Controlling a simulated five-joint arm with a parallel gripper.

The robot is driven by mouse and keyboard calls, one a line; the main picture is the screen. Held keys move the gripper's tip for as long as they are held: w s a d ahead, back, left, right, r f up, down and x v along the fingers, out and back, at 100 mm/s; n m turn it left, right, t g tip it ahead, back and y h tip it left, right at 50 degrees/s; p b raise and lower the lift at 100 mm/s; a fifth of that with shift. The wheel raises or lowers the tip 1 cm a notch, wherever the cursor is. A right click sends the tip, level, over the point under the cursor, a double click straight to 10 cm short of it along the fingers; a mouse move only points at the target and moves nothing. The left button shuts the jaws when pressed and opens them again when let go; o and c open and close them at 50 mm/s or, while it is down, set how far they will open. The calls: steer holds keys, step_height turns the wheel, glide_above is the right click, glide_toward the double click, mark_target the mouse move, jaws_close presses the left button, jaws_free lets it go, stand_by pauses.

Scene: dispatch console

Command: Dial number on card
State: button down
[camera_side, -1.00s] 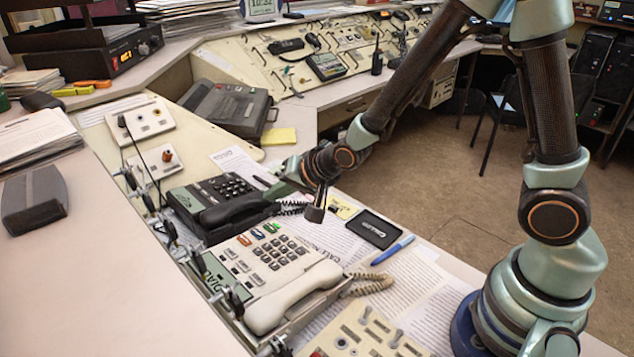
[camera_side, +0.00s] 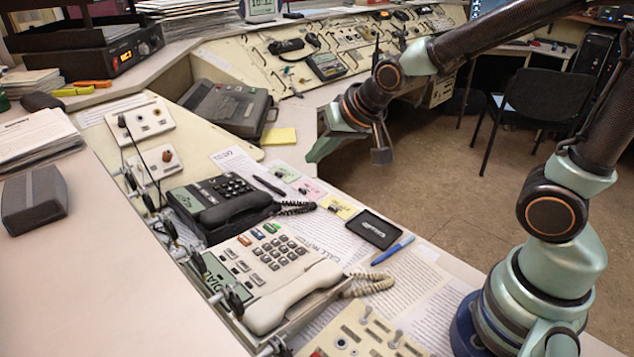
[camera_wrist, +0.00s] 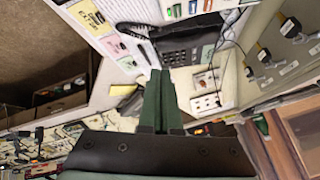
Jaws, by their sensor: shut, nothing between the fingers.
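In the wrist view the yellow card (camera_wrist: 88,17) and black phone (camera_wrist: 190,42) show. My gripper (camera_side: 312,158) is shut and empty, raised behind the cards, apart from both phones; its fingers also show in the wrist view (camera_wrist: 160,76).
A black pad (camera_side: 374,229) and blue pen (camera_side: 393,250) lie right of the phones, on printed sheets. A switch panel (camera_side: 362,335) is at the front. A yellow note pad (camera_side: 279,136) and a grey machine (camera_side: 228,108) are behind.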

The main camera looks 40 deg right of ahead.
steer(key=s+d+r+n+g, duration=0.1)
steer(key=s+d+r+n, duration=0.1)
steer(key=s, duration=0.3)
steer(key=s+d+r+n+g, duration=0.1)
steer(key=s+d+r+n, duration=0.1)
steer(key=s, duration=0.4)
steer(key=shift+r+h, duration=0.4)
steer(key=shift+r, duration=0.35)
